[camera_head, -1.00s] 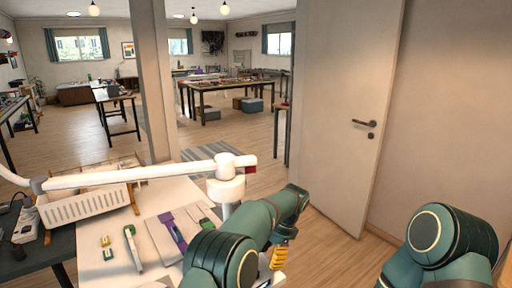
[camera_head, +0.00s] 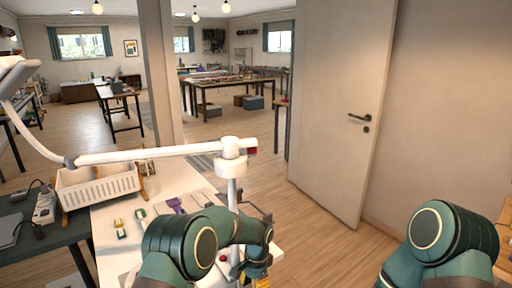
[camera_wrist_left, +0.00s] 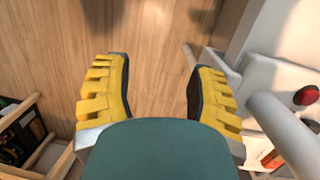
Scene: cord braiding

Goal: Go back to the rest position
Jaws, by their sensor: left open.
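My left gripper (camera_wrist_left: 152,95) is open in the left wrist view, with its yellow fingers wide apart and only wooden floor between them. In the head view the left arm is bent over the front right part of the white table, and the yellow of the left gripper (camera_head: 258,277) shows low at the bottom edge, partly cut off. My right arm (camera_head: 440,240) is at the lower right of the head view; its gripper is out of the picture. No cords can be made out.
A white lamp arm (camera_head: 150,153) on a post crosses above the white table (camera_head: 107,222). A white basket (camera_head: 98,186), a purple item (camera_head: 175,205) and small tools lie there. A door (camera_head: 338,110) stands at right. In the wrist view a white post and red knob (camera_wrist_left: 306,95) are close at right.

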